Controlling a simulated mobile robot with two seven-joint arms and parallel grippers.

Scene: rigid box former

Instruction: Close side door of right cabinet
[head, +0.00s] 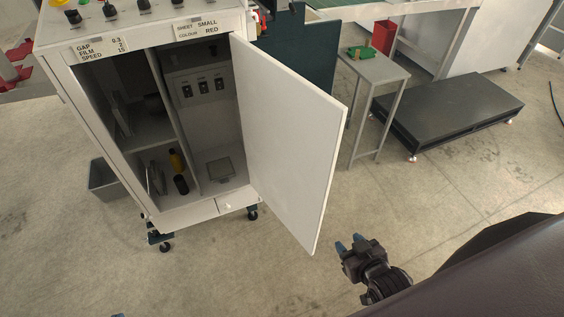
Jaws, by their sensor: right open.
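The white cabinet (85,140) stands on castors at the upper left, with its inside showing. Its white side door (290,145) stands wide open, hinged at the cabinet's right front edge and swung out to the right. The door's free edge runs from upper right down to a low corner near the middle of the view. My right gripper (349,242) is open and empty, with blue fingertips. In the picture it is just right of and below that corner, apart from the door. A small blue tip (118,315), seemingly of my left gripper, barely shows at the bottom edge.
Bottles (178,170) and switches (203,87) are inside the cabinet. A grey bin (103,181) is at its left. A small grey table (378,68) and a low black platform (450,115) stand right of the door. The floor in front is clear.

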